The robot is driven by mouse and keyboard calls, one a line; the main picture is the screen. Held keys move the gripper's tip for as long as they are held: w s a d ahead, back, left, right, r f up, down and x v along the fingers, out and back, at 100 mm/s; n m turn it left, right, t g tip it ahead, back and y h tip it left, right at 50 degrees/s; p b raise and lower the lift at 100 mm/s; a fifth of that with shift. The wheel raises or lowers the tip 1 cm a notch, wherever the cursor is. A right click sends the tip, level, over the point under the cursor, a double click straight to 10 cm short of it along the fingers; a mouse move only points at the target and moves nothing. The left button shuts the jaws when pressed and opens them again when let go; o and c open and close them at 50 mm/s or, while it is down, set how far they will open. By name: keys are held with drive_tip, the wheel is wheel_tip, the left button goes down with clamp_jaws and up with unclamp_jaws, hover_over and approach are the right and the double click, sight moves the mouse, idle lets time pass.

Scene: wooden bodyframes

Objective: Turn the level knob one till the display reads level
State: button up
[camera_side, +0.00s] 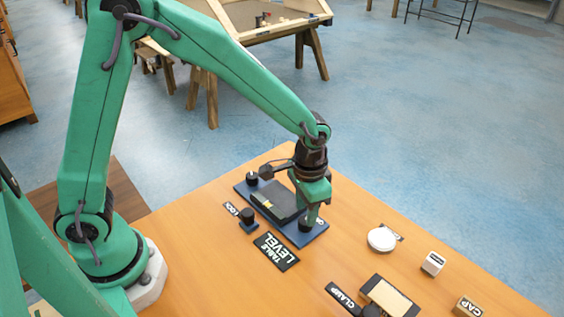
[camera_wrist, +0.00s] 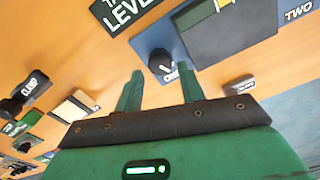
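The table level unit is a blue plate (camera_side: 316,236) with a dark display box (camera_side: 284,204); its yellow-green strip (camera_wrist: 222,4) is partly cut off in the wrist view, and I cannot read it. Knob one (camera_wrist: 161,63) is a black round knob with a white pointer mark, next to a partly hidden "ONE" label (camera_wrist: 172,76). My gripper (camera_wrist: 159,69) is open, with its green fingertips on either side of knob one in the picture. I cannot tell whether they touch it. In the side view, my gripper (camera_side: 312,212) is down over the plate's right corner.
A "TABLE LEVEL" sign (camera_side: 277,251) lies in front of the plate. Other dark knobs stand at the plate's back left (camera_side: 252,178) and front left (camera_side: 248,218). A white disc (camera_side: 382,239), a white block (camera_side: 433,263), a clamp block (camera_side: 388,297) and a cap block (camera_side: 468,307) lie to the right.

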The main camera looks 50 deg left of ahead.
sight(304, 219)
drive_tip(key=shift+r, duration=1.95)
drive_tip(key=shift+a+r, duration=0.1)
drive_tip(key=shift+a+r, duration=0.1)
drive_tip(key=shift+r, duration=0.1)
drive_tip(key=s+a+r+n+t, duration=0.3)
drive_tip(key=s+a+r+t, duration=0.2)
drive_tip(key=s+a+r, duration=0.9)
drive_tip(key=shift+s+a+r+n+t, duration=0.15)
drive_tip(key=shift+s+a+n+t, duration=0.15)
drive_tip(key=shift+s+n, duration=0.15)
